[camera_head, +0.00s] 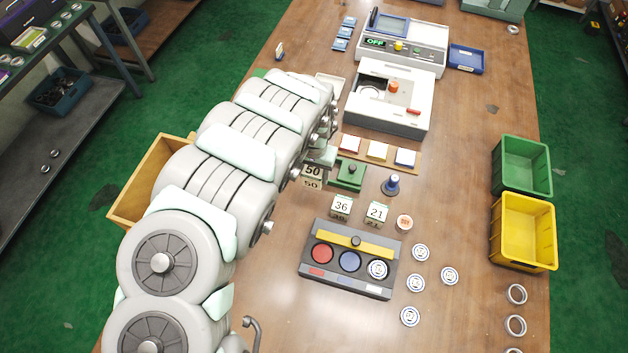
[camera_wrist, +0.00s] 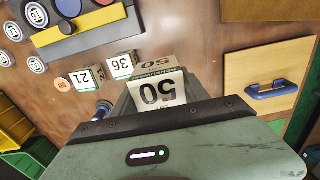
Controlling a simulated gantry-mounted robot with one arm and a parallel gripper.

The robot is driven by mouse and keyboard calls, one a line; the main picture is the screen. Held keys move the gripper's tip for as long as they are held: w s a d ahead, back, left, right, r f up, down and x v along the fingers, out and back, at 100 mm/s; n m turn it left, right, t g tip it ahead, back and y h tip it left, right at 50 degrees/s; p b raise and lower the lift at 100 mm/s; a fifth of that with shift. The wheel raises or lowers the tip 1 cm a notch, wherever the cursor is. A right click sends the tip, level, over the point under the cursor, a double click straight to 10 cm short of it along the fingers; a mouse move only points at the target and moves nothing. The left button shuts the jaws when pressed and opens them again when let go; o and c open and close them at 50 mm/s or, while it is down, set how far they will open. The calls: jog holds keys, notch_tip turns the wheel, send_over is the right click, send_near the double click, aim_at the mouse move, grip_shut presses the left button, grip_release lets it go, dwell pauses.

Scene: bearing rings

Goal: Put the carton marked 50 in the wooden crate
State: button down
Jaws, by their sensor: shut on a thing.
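The carton marked 50 (camera_head: 312,171) is a small white box with black numerals on its faces. My gripper (camera_wrist: 155,88) is shut on it, and the carton's printed faces (camera_wrist: 158,92) show between the fingers in the wrist view. The number appears upside down there. In the head view my arm hides most of the gripper, and how far the carton is above the table cannot be told. The wooden crate (camera_head: 133,192) stands to the left, partly behind my arm.
Cartons marked 36 (camera_head: 342,206) and 21 (camera_head: 377,212) stand right of my gripper. A green block with a knob (camera_head: 350,175) is close beside it. Green (camera_head: 522,165) and yellow (camera_head: 524,230) bins stand at the right edge.

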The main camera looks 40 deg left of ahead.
notch_tip(320, 180, up, 4)
jog(key=shift+f+p, duration=0.15)
jog(key=shift+p, duration=0.3)
notch_tip(320, 180, up, 10)
jog(key=p, duration=1)
jog(key=shift+f, duration=0.15)
